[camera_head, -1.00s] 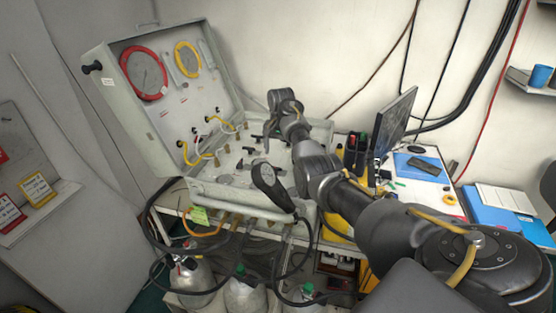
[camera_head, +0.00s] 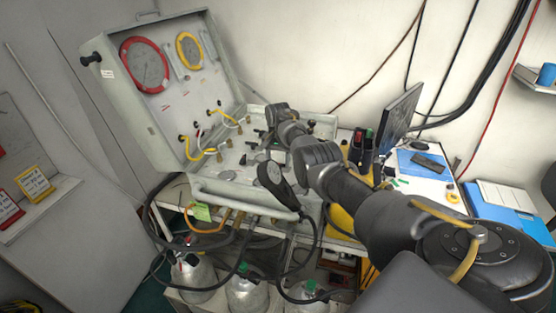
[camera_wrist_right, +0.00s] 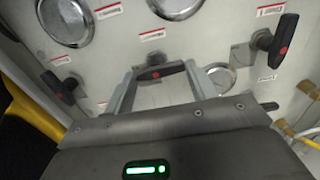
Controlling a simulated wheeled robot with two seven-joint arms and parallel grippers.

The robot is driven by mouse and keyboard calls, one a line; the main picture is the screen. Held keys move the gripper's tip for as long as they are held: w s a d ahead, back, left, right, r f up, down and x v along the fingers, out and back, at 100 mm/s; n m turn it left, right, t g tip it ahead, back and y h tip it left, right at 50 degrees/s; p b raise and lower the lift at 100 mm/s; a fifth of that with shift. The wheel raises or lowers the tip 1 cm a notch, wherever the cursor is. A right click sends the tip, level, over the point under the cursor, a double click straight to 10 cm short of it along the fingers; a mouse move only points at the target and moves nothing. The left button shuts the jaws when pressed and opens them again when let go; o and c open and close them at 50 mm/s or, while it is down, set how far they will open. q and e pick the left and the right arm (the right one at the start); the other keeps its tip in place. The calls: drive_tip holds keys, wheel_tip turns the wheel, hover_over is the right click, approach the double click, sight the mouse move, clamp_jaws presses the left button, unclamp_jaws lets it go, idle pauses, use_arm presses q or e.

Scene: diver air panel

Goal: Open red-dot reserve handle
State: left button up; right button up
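The air panel is an open grey case (camera_head: 150,150) with its lid raised. In the right wrist view, a black handle with a red dot (camera_wrist_right: 160,72) lies between the two fingers of my right gripper (camera_wrist_right: 160,74). The fingers stand apart near its two ends; I cannot tell whether they touch it. Other black handles with red dots show at the left (camera_wrist_right: 62,86) and right (camera_wrist_right: 275,38). In the head view my right arm reaches over the case from the right, and its wrist hides part of the panel. My left gripper is not in view.
Yellow hoses (camera_head: 198,154) run inside the case. A monitor (camera_head: 400,118) stands on the desk to the right. Gas cylinders (camera_head: 243,292) stand below the case.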

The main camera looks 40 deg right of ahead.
drive_tip(key=shift+c, duration=0.7)
drive_tip(key=shift+r+n+p, duration=0.1)
drive_tip(key=shift+n+p, duration=0.25)
drive_tip(key=shift+n, duration=0.95)
drive_tip(key=n, duration=0.4)
drive_tip(key=shift+s+a+n+p, duration=0.1)
drive_tip(key=shift+a+n+p, duration=0.05)
drive_tip(key=shift+n+p, duration=0.15)
drive_tip(key=n, duration=0.4)
drive_tip(key=shift+s, duration=0.1)
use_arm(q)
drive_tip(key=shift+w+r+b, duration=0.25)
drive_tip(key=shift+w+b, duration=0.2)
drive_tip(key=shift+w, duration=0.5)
use_arm(e)
drive_tip(key=n, duration=0.5)
drive_tip(key=shift+n, duration=0.4)
drive_tip(key=o, duration=1)
drive_tip(key=shift+s, duration=0.1)
